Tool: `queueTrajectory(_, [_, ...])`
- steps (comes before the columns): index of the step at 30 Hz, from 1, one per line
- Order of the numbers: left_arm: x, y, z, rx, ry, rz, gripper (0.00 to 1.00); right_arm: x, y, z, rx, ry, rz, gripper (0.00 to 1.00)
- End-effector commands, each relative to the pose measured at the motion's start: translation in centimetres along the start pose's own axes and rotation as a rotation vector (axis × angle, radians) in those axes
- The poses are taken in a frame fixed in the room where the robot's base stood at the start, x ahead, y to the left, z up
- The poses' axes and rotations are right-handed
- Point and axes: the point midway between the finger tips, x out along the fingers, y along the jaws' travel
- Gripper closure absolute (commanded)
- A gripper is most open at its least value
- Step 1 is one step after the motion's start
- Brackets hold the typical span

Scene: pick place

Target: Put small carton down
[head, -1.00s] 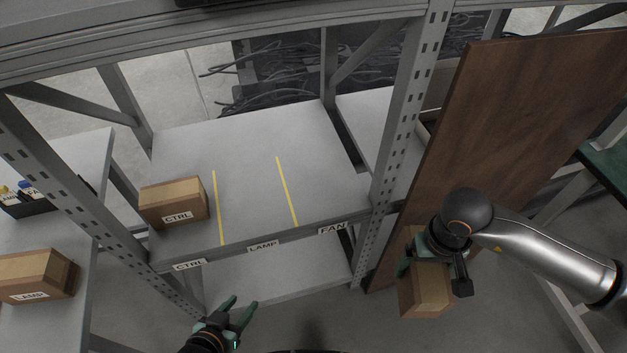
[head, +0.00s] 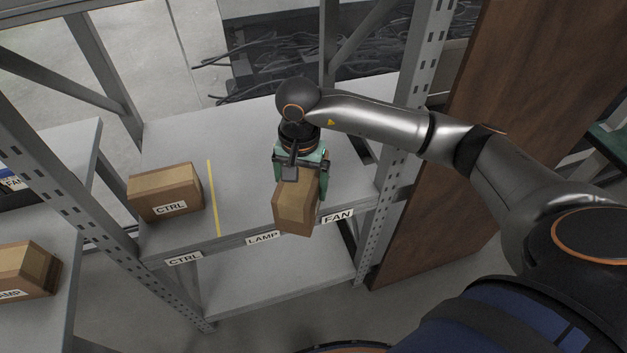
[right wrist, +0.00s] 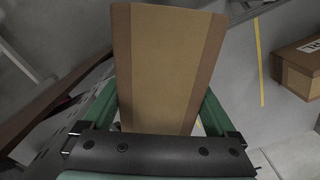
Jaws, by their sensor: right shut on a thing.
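My right gripper (head: 299,172) is shut on a small brown carton (head: 296,205), with one green finger on each side of it. In the head view the carton is over the front edge of the grey shelf (head: 240,150), between the LAMP label (head: 262,238) and the FAN label (head: 338,216). I cannot tell whether it touches the shelf. The carton (right wrist: 165,65) fills the middle of the right wrist view between the green fingers. My left gripper is out of view.
A carton marked CTRL (head: 165,192) stands on the shelf's left part, left of a yellow line (head: 212,198). A perforated upright post (head: 412,90) and a brown board (head: 480,150) stand at the right.

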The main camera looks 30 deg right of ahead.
Motion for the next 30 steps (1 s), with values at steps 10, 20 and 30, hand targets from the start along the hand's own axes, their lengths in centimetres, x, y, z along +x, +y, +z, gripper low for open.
queueTrajectory(10, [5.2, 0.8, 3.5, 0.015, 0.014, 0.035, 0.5, -2.9, -4.8, -4.8, 0.789, 0.002, -0.007, 0.96])
queueTrajectory(20, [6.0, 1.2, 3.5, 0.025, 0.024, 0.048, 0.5, -4.4, -4.9, -6.6, 1.022, 0.0, 0.001, 0.96])
queueTrajectory(30, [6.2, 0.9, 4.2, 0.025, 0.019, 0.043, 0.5, -0.8, -1.5, -13.8, 1.024, 0.0, 0.002, 0.96])
